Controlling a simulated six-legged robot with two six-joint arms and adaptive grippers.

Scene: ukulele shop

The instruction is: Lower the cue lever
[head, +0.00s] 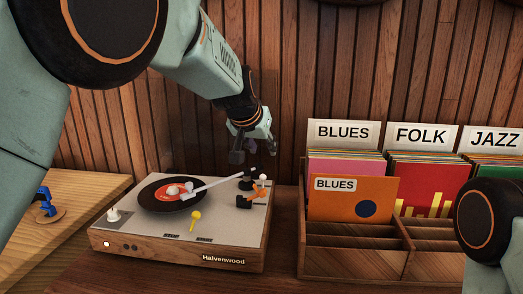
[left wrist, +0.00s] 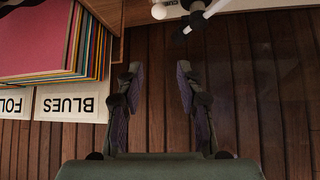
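The turntable (head: 222,217) has a black record (head: 158,201) with a red label. The white tonearm (head: 222,184) reaches over the record; I cannot tell whether its tip touches. By the tonearm's pivot, a small white-tipped lever (head: 262,178) looks like the cue lever, raised, near an orange part (head: 259,191). In the left wrist view, a white ball tip (left wrist: 158,12) shows at the top edge, beside the tonearm end (left wrist: 205,18). My left gripper (head: 250,149) is above and behind the pivot. Its fingers (left wrist: 158,78) are apart and empty. My right gripper is out of view.
A wooden record crate (head: 350,265) with sleeves is close on the right. The plank wall (head: 285,90) is behind my gripper. A blue item (head: 44,200) is at left.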

